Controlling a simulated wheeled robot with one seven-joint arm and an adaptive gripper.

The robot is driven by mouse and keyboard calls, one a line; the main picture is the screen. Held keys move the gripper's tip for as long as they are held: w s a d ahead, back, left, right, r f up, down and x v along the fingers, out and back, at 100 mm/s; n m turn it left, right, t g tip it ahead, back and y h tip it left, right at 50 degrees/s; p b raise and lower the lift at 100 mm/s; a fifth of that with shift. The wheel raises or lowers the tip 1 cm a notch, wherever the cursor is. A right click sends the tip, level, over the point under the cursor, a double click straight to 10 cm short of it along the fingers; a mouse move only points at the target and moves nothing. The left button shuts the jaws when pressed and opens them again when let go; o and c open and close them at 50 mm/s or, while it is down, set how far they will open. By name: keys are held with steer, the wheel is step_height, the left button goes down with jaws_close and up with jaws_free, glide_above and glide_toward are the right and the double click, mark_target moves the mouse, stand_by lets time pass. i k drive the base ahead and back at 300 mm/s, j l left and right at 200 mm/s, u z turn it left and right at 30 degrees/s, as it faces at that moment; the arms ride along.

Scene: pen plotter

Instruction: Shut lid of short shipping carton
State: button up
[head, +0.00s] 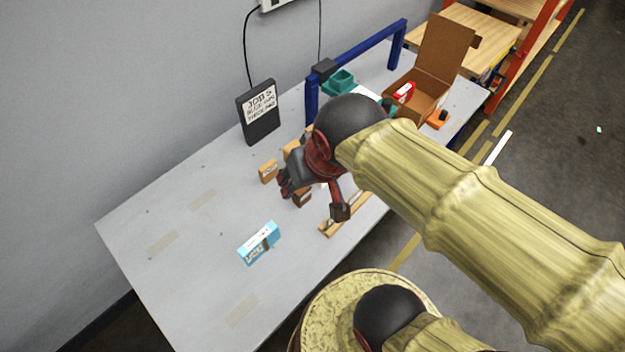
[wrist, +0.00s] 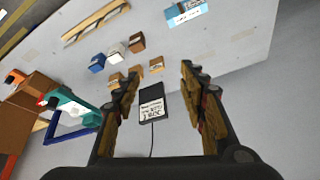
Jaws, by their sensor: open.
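The short shipping carton (head: 424,98) is a brown cardboard box at the far right end of the table in the head view. Its lid (head: 445,48) stands up, open, at the back. A red and white item (head: 404,93) shows at the carton's opening. In the wrist view a brown carton (wrist: 37,92) is at the left edge, partly cut off. My gripper (head: 312,200) is over the middle of the table, well to the left of the carton. In the wrist view my gripper (wrist: 160,85) has its fingers wide apart with nothing between them.
A blue frame (head: 312,97) with a teal part (head: 340,82) stands between my gripper and the carton. Small boxes (head: 268,171), a wooden rail (head: 328,229), a blue box (head: 259,243) and a dark sign (head: 259,112) are on the table (head: 150,215). The table's left end is mostly clear.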

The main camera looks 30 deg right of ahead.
mark_target(445, 43)
steer(key=k+l+z, duration=0.1)
steer(key=l+z, duration=0.7)
steer(key=z, duration=0.2)
steer(key=l+z, duration=0.45)
steer(key=i+j, duration=0.05)
